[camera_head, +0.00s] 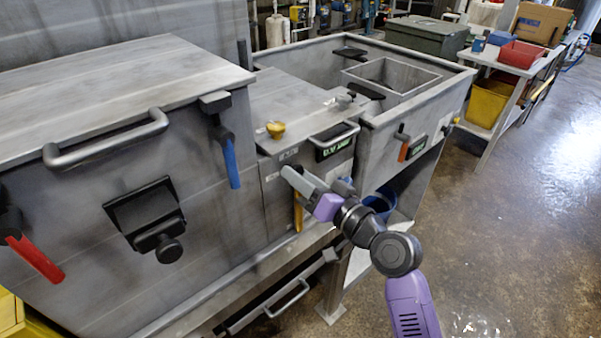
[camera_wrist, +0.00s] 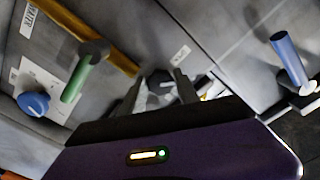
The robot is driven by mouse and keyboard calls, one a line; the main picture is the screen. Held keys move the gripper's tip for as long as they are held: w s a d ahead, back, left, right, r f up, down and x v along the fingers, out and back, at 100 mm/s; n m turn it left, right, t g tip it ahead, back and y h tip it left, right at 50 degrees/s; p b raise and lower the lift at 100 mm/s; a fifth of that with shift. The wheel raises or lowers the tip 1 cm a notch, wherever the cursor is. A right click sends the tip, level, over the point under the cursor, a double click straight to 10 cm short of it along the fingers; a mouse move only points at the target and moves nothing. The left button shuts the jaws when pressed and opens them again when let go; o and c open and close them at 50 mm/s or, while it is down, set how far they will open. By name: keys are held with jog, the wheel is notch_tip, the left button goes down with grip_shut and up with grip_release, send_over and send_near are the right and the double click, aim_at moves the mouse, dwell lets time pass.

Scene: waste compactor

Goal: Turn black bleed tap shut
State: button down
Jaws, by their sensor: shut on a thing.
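My gripper (camera_head: 288,174) reaches the front panel of the middle grey metal unit in the head view. In the wrist view my gripper (camera_wrist: 157,88) has a finger on each side of a small dark tap (camera_wrist: 160,84), which appears to be the black bleed tap. The fingers are shut on it, and it sits close to the panel. Its lower part is hidden behind the gripper body, so I cannot tell its exact angle. In the head view the tap is hidden by my gripper and arm.
A green handle (camera_wrist: 84,78), a blue knob (camera_wrist: 34,103) and a yellow bar (camera_wrist: 88,38) are close by in the wrist view. A blue lever (camera_wrist: 290,60) stands at the right. In the head view, a front handle (camera_head: 335,138) sits above my gripper.

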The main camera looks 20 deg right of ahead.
jog(key=shift+m+p, duration=2.45)
jog(key=shift+m, duration=2.45)
jog(key=c, duration=0.9)
grip_release()
jog(key=b+v, duration=0.1)
jog(key=v, duration=0.7)
jog(key=shift+b, duration=0.3)
jog(key=shift+w+r, duration=0.1)
jog(key=shift+r, duration=0.05)
